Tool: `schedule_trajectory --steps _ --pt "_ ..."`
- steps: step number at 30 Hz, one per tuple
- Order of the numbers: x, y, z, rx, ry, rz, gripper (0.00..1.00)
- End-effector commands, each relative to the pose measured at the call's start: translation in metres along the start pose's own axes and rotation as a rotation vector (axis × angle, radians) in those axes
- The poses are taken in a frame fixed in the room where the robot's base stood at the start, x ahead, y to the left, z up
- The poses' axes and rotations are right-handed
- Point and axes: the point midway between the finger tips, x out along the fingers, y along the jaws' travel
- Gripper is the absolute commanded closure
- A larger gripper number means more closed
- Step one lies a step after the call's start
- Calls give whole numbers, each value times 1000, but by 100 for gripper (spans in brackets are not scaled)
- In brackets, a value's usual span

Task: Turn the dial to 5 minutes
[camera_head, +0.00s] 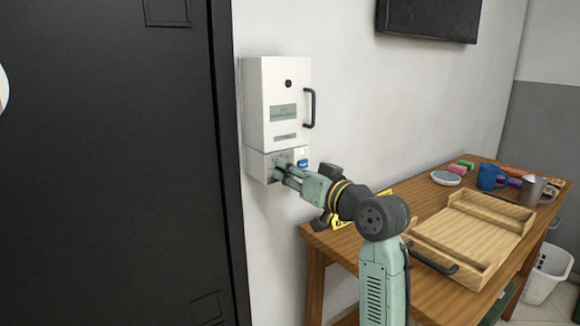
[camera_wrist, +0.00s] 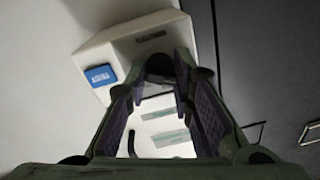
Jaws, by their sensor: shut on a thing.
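A white box (camera_head: 275,105) is mounted on the wall, with a dark handle (camera_head: 310,108) on its right side. Its lower section (camera_head: 258,166) bears a small blue label (camera_head: 302,163); the label also shows in the wrist view (camera_wrist: 101,76). My gripper (camera_head: 284,168) is at the front of this lower section. In the wrist view its two fingers (camera_wrist: 161,78) are closed around a dark round dial (camera_wrist: 160,64). The fingers hide most of the dial, and I cannot read its setting. In the head view the dial is hidden behind the gripper.
A wooden table (camera_head: 345,240) stands to the right, bearing a wooden tray (camera_head: 465,235) with dark handles, a blue mug (camera_head: 488,178), a metal cup (camera_head: 532,190) and a white dish (camera_head: 446,178). A black door (camera_head: 110,170) is at the left. A white bin (camera_head: 546,275) stands at the right.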

Motion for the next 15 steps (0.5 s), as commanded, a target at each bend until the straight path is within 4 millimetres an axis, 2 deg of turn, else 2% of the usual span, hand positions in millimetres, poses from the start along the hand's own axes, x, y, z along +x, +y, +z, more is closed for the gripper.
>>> schedule_trajectory --steps 6,15 --pt "0 -1 -1 153 6 0 100" --pt "0 0 0 274 12 2 100"
